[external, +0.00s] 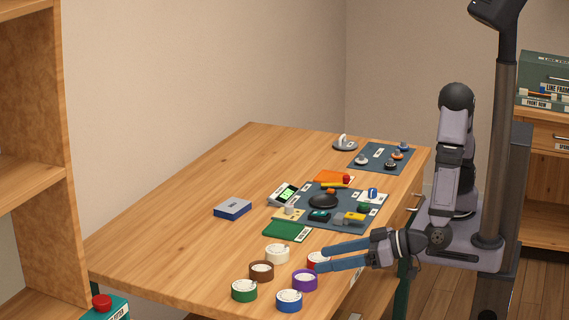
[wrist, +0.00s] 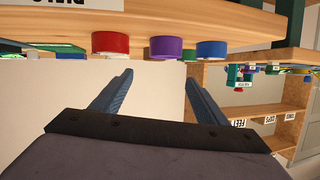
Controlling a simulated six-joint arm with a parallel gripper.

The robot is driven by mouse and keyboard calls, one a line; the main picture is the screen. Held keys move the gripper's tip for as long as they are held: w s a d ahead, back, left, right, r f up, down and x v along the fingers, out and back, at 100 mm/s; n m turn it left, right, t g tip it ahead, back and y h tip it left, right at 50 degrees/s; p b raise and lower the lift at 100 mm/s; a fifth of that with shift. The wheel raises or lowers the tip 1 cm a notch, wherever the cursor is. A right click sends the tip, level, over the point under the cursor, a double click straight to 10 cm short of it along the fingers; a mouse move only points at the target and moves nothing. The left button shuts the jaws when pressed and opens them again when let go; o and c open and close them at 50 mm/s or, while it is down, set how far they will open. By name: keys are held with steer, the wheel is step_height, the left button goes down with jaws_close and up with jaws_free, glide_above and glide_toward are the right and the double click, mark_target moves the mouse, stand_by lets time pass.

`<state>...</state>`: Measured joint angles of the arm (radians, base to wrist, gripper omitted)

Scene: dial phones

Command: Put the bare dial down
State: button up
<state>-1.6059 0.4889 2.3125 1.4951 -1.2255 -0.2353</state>
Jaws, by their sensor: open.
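My gripper (external: 322,258) is open, and its two blue fingers point left over the near right edge of the table, beside the red roll (external: 316,259). It also shows in the wrist view (wrist: 160,80), with nothing between the fingers. I cannot tell for sure which piece is the bare dial. Several small dial-like pieces, one of them orange (external: 397,156), lie on the far blue-grey mat (external: 379,151). A grey round piece (external: 345,145) with an upright white part stands left of that mat. A dark round piece (external: 323,201) lies on the middle mat (external: 290,212).
Several coloured rolls stand near my gripper, including purple (external: 305,281), blue (external: 289,301) and brown (external: 261,271). A green board (external: 285,231) and a blue box (external: 232,210) lie farther back. The table's left side (external: 170,230) is clear.

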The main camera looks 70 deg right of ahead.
mark_target(296, 283)
steer(key=shift+s+a+f+n+g, duration=0.15)
steer(key=shift+s+f+n+g, duration=0.15)
steer(key=shift+f+n, duration=0.25)
steer(key=shift+s+a+f+n+g, duration=0.2)
steer(key=shift+f+n+g, duration=0.15)
steer(key=shift+f, duration=0.35)
steer(key=shift+r+x, duration=0.15)
steer(key=shift+x, duration=1.65)
steer(key=shift+r+x, duration=0.1)
steer(key=shift+x, duration=1.75)
steer(key=shift+w, duration=0.1)
steer(key=c, duration=1.3)
steer(key=shift+r, duration=0.1)
step_height(296, 283, up, 10)
steer(key=p, duration=0.1)
steer(key=shift+p, duration=0.35)
